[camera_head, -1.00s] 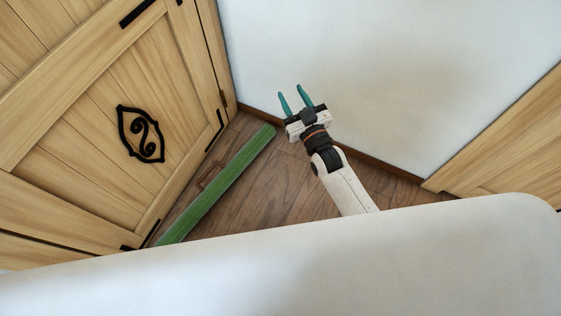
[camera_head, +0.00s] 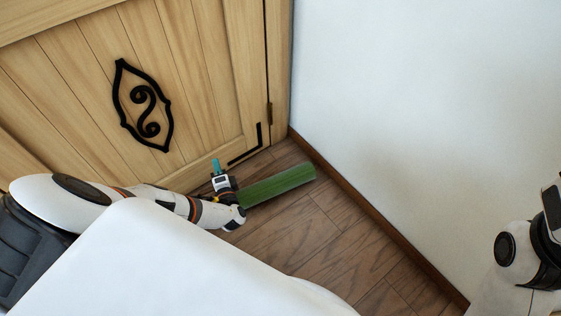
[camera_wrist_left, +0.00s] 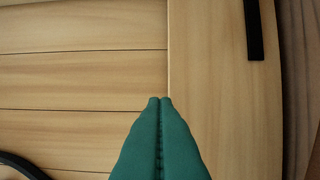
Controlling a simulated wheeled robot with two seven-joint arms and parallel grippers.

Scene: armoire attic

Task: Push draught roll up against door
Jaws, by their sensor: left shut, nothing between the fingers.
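The green draught roll (camera_head: 280,186) lies on the floor in front of the wooden door (camera_head: 200,70). Its right part shows, with a strip of bare floor between it and the door's bottom edge. My left arm hides the rest. My left gripper (camera_head: 215,166) is shut and empty, its teal fingertips in front of the lower door, on the door side of the roll. In the left wrist view the shut fingers (camera_wrist_left: 160,102) point at the door panel (camera_wrist_left: 80,75); the roll does not show there. My right arm shows at the right edge, its gripper out of frame.
A white wall (camera_head: 410,110) with a brown skirting board (camera_head: 370,205) stands right of the door. The plank floor (camera_head: 340,240) between roll, wall and my body is clear. A black ornament (camera_head: 145,105) is on the door.

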